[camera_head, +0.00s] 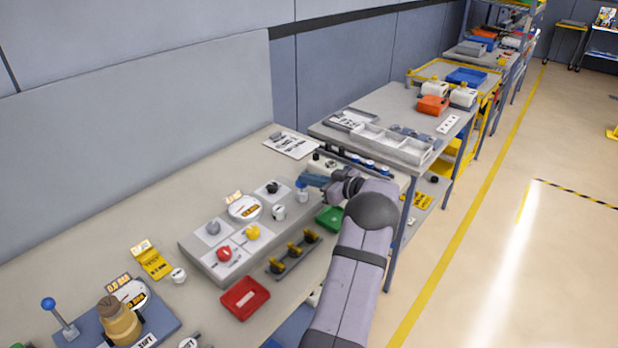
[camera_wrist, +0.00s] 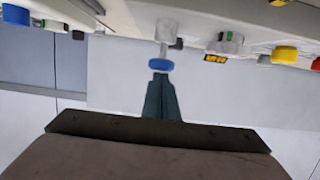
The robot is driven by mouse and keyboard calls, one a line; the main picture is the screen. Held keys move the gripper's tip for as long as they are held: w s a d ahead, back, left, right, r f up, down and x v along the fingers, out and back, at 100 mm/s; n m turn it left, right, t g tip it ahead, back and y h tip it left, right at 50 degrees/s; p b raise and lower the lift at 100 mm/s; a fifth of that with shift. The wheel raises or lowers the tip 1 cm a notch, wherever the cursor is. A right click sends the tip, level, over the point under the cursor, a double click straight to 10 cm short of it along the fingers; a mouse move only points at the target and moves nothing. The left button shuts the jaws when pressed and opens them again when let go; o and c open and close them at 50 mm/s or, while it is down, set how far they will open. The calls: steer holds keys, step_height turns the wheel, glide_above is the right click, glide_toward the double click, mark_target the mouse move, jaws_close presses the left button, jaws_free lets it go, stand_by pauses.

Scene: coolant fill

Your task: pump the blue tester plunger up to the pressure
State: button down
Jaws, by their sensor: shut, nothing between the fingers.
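The tester is a small pale cylinder (camera_head: 302,197) on the bench, at the far right corner of the grey panel block. In the wrist view its blue plunger cap (camera_wrist: 160,66) sits on a pale stem, and the picture is upside down. My gripper (camera_head: 304,182) is shut and empty, right above the tester. In the wrist view the closed fingertips (camera_wrist: 161,78) are in line with the blue cap, at or very near its top. I cannot tell whether they touch. The cap is mostly hidden by the gripper in the head view.
A grey panel block (camera_head: 205,262) with red, yellow, grey and black knobs and a round gauge (camera_head: 244,208) stands left of the tester. A green tray (camera_head: 330,219) and red tray (camera_head: 245,298) lie in front. Bottles with blue caps (camera_head: 370,164) stand behind my gripper.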

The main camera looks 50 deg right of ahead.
mark_target(307, 186)
steer(key=shift+f+b, duration=0.5)
steer(key=shift+f, duration=1)
steer(key=shift+r+p, duration=0.55)
steer(key=s+r, duration=0.5)
steer(key=s, duration=0.4)
steer(key=shift+s+r+b, duration=0.35)
steer(key=shift+r+b, duration=0.05)
steer(key=shift+r+b, duration=0.15)
steer(key=shift+b, duration=0.4)
